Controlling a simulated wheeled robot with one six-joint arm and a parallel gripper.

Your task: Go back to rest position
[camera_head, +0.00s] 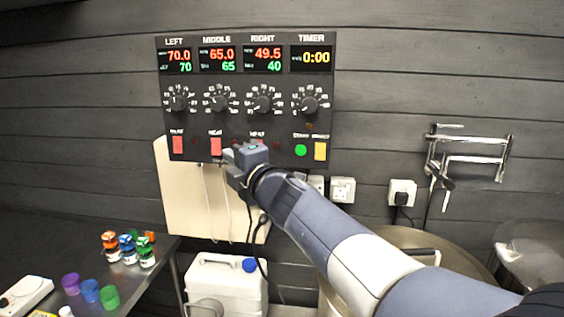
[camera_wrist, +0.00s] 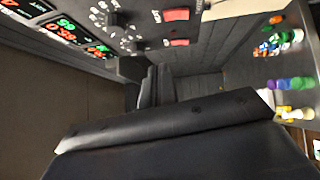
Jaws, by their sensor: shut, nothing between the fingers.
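My gripper (camera_head: 236,166) is in front of the lower edge of the black control panel (camera_head: 205,133), below its red switches. The fingers also show in the wrist view (camera_wrist: 156,86), closed together with nothing between them. My arm reaches in from the lower right of the head view. The panel's displays read LEFT 70.0 over 70, MIDDLE 65.0 over 65, RIGHT 49.5 over 40, and TIMER 0:00. The left red switch (camera_head: 178,145) and middle red switch (camera_head: 216,146) are visible.
A dark table (camera_head: 150,243) at lower left holds small lidded jars (camera_head: 129,250) and coloured cups (camera_head: 90,291). A white canister (camera_head: 214,280) stands beside it. A large metal vessel (camera_head: 404,238) is behind my arm. Wall sockets (camera_head: 342,190) and a metal pipe rack (camera_head: 475,160) are at right.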

